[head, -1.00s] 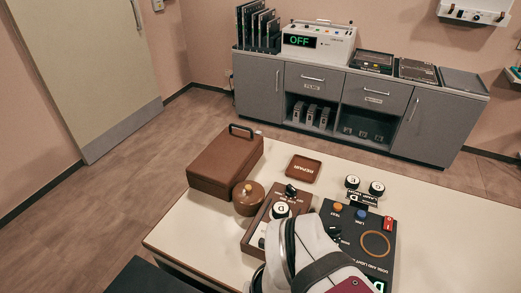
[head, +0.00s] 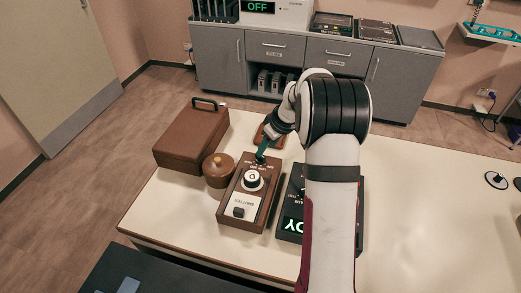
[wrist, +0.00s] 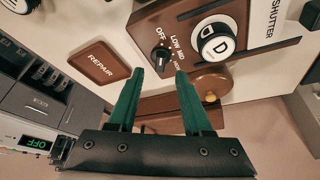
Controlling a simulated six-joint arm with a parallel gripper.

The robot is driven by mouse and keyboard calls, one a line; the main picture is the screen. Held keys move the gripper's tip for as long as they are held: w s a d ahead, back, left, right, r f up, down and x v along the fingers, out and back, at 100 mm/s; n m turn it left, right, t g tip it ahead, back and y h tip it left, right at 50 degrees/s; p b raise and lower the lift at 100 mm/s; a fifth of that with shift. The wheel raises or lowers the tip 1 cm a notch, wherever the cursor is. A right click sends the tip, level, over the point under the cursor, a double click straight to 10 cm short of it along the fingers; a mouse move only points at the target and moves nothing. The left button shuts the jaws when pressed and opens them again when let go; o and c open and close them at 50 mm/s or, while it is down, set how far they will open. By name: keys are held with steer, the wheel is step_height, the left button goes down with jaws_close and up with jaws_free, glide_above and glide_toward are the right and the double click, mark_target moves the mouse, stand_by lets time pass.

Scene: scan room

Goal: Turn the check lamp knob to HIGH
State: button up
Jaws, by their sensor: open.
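The check lamp knob is a small black dial on the brown shutter box (head: 248,206). In the wrist view the knob (wrist: 160,59) sits beside the printed words OFF, LOW and MID. A further label is partly hidden by the right finger, and I cannot tell which mark the knob points at. My gripper (wrist: 160,73) is open. Its two green fingertips are either side of the knob in the picture, with clear space between; I cannot tell how far above it they are. In the head view the gripper (head: 262,153) is at the box's far end, mostly covering the knob.
A round white D dial (wrist: 218,44) is on the same box, close to the knob. A brown round pot (head: 218,171) and a brown case (head: 190,140) stand left of it. A REPAIR tray (wrist: 100,61) lies beyond. A dark control box (head: 291,204) is to the right, partly behind my arm.

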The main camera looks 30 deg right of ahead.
mark_target(263, 157)
steer(key=shift+x, duration=2.35)
jaws_close()
